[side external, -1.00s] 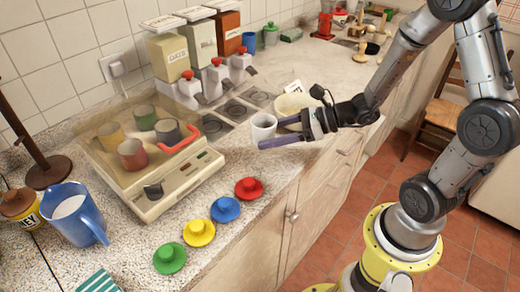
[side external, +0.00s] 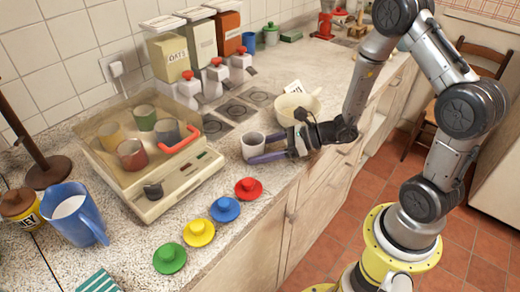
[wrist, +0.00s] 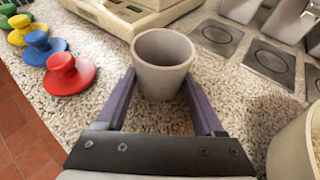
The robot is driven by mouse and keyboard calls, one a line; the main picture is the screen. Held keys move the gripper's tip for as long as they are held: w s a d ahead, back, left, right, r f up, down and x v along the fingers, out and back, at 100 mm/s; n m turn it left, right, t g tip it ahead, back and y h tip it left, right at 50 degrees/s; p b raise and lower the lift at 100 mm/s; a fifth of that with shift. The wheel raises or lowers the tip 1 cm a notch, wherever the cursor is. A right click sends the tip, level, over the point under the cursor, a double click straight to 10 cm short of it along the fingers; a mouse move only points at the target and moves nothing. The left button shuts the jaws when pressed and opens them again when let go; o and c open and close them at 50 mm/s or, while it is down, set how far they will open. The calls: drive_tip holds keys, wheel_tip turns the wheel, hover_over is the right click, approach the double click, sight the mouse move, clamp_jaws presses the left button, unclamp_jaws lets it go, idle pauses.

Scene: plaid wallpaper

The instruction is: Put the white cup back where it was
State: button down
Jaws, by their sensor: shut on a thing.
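The white cup (side external: 253,147) is upright, between the fingers of my gripper (side external: 266,148), low over the speckled counter to the right of the glass-lidded box. In the wrist view the cup (wrist: 163,72) sits between the two purple fingers (wrist: 162,95), its open top facing up and empty. My gripper is shut on the cup. I cannot tell whether its base touches the counter.
The clear-lidded box (side external: 150,200) holds several coloured cups. Red (side external: 248,188), blue (side external: 225,209), yellow (side external: 199,233) and green (side external: 170,258) knobbed discs line the front. Dispensers over round plates (side external: 232,109) stand behind; a cream bowl (side external: 298,108) is at the right.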

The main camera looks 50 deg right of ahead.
unclamp_jaws()
drive_tip(key=shift+f, duration=0.15)
